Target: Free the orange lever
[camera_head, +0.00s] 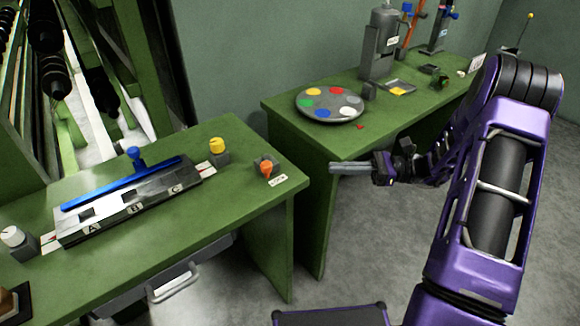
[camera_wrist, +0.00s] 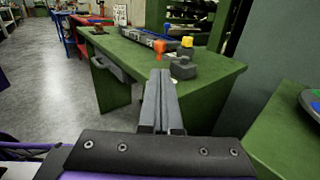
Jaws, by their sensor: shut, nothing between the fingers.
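The orange lever (camera_head: 266,168) stands on a small dark block (camera_head: 262,160) near the right end of the left green table, beside a small white label (camera_head: 278,182). In the wrist view the orange lever (camera_wrist: 159,47) shows beyond my fingertips, left of a yellow knob (camera_wrist: 187,42). My gripper (camera_head: 350,168) is shut and empty, in the air to the right of the lever and clear of it. In the wrist view its closed fingers (camera_wrist: 161,90) point toward the left table.
The left table (camera_head: 200,245) also holds a grey fixture with a blue bar (camera_head: 120,183), a yellow knob (camera_head: 217,146) and a white knob (camera_head: 13,237). The right table (camera_head: 330,146) bears a round tray of coloured discs (camera_head: 330,119). A narrow gap separates the tables.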

